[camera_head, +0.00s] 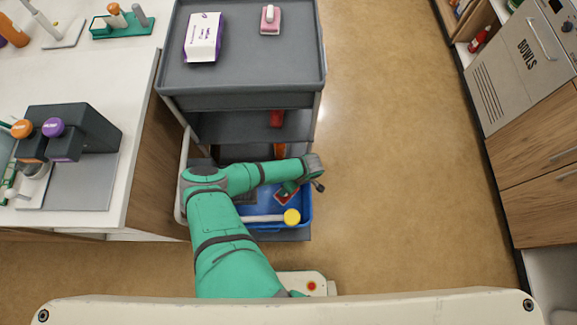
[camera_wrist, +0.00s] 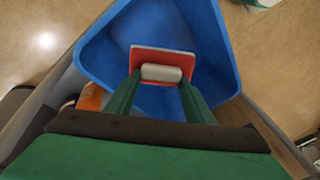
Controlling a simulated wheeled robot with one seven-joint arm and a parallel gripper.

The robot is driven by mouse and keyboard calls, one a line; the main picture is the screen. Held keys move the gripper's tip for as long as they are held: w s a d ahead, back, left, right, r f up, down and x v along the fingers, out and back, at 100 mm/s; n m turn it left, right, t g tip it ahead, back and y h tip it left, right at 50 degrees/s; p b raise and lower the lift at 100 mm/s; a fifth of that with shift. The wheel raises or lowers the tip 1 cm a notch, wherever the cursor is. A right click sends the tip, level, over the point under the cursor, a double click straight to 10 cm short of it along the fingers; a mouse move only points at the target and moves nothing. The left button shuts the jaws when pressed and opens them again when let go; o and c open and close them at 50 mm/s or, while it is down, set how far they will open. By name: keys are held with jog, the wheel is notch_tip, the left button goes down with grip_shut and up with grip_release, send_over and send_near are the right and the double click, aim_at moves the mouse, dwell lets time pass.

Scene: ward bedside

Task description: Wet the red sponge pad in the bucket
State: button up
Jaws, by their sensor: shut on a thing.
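My gripper (camera_wrist: 160,78) is shut on the pale grip of the red sponge pad (camera_wrist: 163,54), with one green finger on each side. In the head view the red sponge pad (camera_head: 284,198) shows only partly, beside my gripper (camera_head: 290,188). The blue bucket (camera_wrist: 107,47) lies beneath the pad in the wrist view, with the pad inside its outline. The blue bucket (camera_head: 304,208) is on the low level of the grey cart in the head view, partly hidden by my arm. I cannot tell whether the pad touches water or the bucket's floor.
A pale bar with a yellow end (camera_head: 292,217) lies across the bucket's near side. A counter (camera_head: 125,130) stands left; floor right is clear.

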notch_tip(320, 180, down, 17)
dwell(1.4)
dwell(0.4)
jog(key=shift+r, duration=9.5)
